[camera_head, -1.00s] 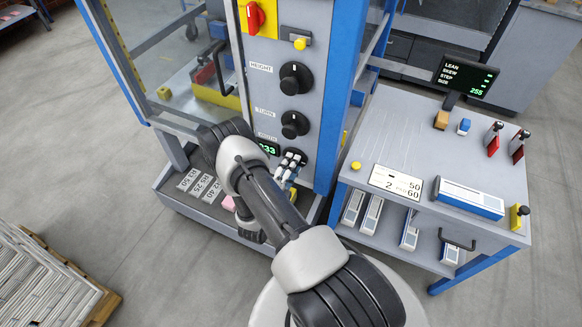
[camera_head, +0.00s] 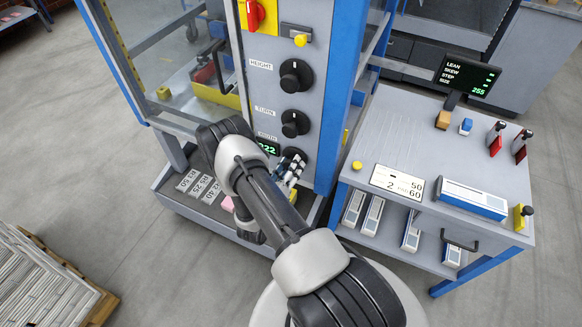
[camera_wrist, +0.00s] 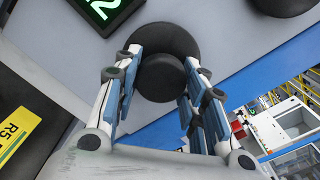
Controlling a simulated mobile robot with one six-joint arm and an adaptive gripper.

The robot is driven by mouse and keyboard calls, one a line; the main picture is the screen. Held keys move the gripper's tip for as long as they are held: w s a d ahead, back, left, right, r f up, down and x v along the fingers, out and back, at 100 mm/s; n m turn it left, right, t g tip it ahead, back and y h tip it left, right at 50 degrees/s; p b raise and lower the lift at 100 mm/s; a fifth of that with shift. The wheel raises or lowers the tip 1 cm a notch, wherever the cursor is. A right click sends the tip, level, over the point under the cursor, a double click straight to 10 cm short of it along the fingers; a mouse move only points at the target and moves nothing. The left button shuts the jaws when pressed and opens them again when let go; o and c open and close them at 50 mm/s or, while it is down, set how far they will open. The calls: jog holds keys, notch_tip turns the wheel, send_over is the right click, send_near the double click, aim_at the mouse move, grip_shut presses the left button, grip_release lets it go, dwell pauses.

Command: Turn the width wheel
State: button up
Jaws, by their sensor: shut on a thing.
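The width wheel is a black round knob, low on the grey machine panel. In the wrist view the width wheel (camera_wrist: 160,72) sits between the two fingers of my gripper (camera_wrist: 162,92), which is shut on its raised hub. In the head view my gripper (camera_head: 290,170) is at the panel beside the green display (camera_head: 269,147), which reads 022. My arm hides part of the wheel and its label there. Part of the same display (camera_wrist: 103,10) shows in the wrist view.
The HEIGHT knob (camera_head: 296,76) and TURN knob (camera_head: 295,123) are above on the same panel. A side table (camera_head: 400,140) stands at right with a screen (camera_head: 467,75) reading 255. Newspapers (camera_head: 45,285) are stacked at lower left.

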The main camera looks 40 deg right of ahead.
jog(key=m, duration=0.5)
jog(key=shift+w+m, duration=0.1)
jog(key=shift+m, duration=0.3)
jog(key=m+b, duration=0.1)
jog(key=m, duration=0.4)
jog(key=shift+w+m, duration=0.1)
jog(key=shift+m, duration=0.2)
jog(key=o, duration=1)
jog(key=shift+o, duration=0.2)
jog(key=v, duration=1.2)
